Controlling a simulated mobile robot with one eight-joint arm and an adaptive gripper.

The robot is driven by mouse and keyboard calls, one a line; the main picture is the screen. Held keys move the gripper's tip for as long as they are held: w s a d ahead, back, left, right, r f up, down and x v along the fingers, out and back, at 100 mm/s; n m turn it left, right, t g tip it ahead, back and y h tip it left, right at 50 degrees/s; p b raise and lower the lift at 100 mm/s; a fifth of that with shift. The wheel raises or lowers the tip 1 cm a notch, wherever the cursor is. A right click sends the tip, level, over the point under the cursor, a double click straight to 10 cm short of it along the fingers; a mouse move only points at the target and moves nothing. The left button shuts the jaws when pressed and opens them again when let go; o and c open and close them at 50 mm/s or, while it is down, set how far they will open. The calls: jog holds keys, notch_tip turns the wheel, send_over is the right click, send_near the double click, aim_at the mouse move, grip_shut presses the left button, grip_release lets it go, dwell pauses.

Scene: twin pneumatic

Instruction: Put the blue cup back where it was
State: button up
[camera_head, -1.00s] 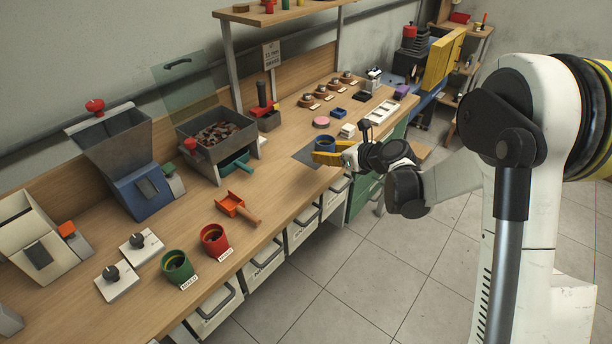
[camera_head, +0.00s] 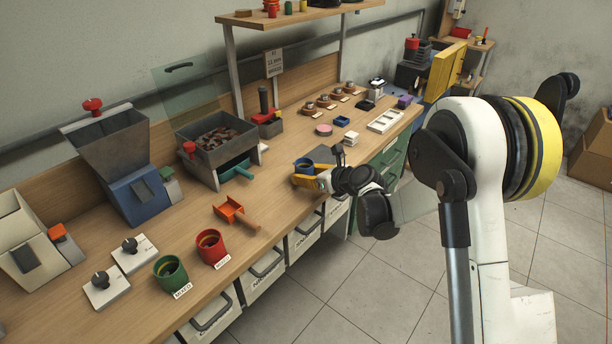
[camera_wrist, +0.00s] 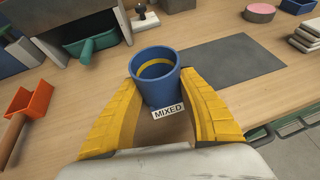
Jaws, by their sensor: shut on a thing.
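The blue cup (camera_wrist: 155,82) is upright between the yellow fingers of my gripper (camera_wrist: 160,112) in the wrist view. A white label reading MIXED shows at the cup's near side. In the head view the cup (camera_head: 303,165) is partly hidden by my gripper (camera_head: 308,179), over the front part of the bench. My gripper is shut on the cup. A dark grey mat (camera_wrist: 237,65) lies on the bench to the right of the cup in the wrist view. I cannot tell whether the cup's base touches the bench.
An orange scoop (camera_head: 232,211), a red cup (camera_head: 211,248) and a green cup (camera_head: 170,273) stand left along the wooden bench. A teal scoop (camera_wrist: 92,45) sits under the hopper behind. A pink disc (camera_head: 324,129) and white blocks are to the right. Bare wood lies left of the blue cup.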

jog(key=shift+f, duration=0.2)
jog(key=o, duration=1.1)
jog(key=shift+o, duration=0.2)
jog(key=shift+r, duration=0.1)
